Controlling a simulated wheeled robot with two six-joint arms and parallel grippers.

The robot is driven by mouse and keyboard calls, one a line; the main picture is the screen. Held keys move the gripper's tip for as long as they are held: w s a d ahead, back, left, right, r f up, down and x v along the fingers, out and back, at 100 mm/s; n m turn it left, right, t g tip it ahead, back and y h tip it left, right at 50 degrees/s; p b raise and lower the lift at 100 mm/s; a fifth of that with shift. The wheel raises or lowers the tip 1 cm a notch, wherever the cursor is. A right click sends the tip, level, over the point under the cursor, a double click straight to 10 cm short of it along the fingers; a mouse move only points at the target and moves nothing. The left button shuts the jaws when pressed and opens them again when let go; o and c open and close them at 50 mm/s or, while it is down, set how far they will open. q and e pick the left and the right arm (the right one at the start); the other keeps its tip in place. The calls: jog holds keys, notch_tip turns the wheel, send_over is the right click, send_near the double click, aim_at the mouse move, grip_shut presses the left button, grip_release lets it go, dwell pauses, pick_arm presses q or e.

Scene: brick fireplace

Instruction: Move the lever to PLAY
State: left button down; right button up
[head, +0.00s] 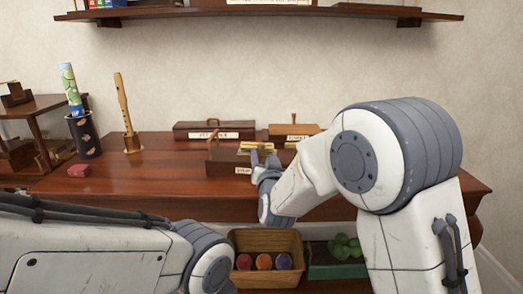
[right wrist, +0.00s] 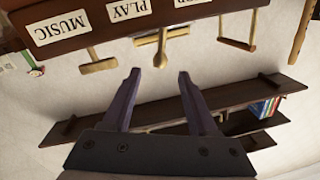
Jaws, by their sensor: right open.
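The lever box (head: 225,168) stands near the table's front edge, with a white label on its front and a brass piece on top. In the right wrist view, which is upside down, the box face (right wrist: 90,35) carries labels reading MUSIC, PLAY (right wrist: 130,9) and one partly cut off. A brass T-shaped lever (right wrist: 161,42) sticks out by the PLAY label. My right gripper (head: 262,165) is at the box; in its wrist view the two purple fingers (right wrist: 157,78) are open and empty, with the lever just beyond and between the tips. My left gripper is not visible; only its arm shows.
Two labelled boxes stand behind, one left (head: 187,131) and one right (head: 310,129). A recorder (head: 124,105), a dark cup (head: 86,135) and a red block (head: 79,170) are on the left. A basket (head: 250,240) of coloured balls sits below. The table's left middle (head: 150,180) is clear.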

aim_at(262, 148)
jog(key=w, duration=0.7)
jog(key=shift+w+a, duration=0.2)
jog(key=shift+a, duration=0.2)
